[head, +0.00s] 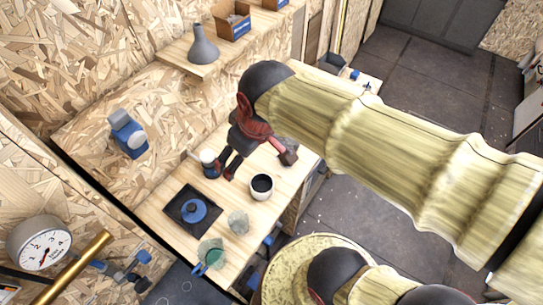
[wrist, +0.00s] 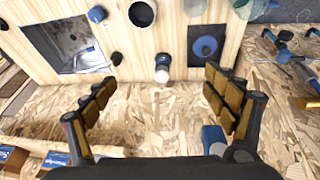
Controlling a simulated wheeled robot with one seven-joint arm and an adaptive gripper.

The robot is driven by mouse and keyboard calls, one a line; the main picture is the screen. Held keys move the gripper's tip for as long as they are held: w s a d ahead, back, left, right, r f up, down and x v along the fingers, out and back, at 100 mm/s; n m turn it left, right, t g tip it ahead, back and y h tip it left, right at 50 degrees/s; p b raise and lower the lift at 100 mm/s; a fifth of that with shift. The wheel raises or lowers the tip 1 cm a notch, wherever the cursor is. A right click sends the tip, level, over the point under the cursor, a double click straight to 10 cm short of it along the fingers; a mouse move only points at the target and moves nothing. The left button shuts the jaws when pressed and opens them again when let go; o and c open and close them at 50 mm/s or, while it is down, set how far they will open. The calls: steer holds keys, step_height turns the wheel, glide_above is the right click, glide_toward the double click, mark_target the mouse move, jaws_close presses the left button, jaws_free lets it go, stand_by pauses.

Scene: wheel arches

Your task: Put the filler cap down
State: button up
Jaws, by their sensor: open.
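A blue round piece with a raised knob, which looks like the filler cap (head: 193,210), lies on a black square mat (head: 173,206) on the wooden bench. In the wrist view the blue cap (wrist: 205,47) and the mat (wrist: 199,32) are at the upper right, beyond the right finger. My gripper (head: 254,160) is above the bench, apart from the cap. Its fingers are spread wide and empty in the wrist view (wrist: 161,82).
A white cup with dark contents (head: 261,187) and clear glass vessels (head: 238,222) stand near the mat. A gauge (head: 40,245) is at the lower left. Bench left of the mat looks bare.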

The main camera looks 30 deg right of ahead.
steer(key=s+d+r+m+t, duration=0.1)
steer(key=s+d+m, duration=0.3)
steer(key=s, duration=0.1)
steer(key=shift+s+r+h, duration=0.3)
steer(key=shift+s+r, duration=0.1)
step_height(320, 180, down, 6)
steer(key=b, duration=0.6)
stand_by(0.5)
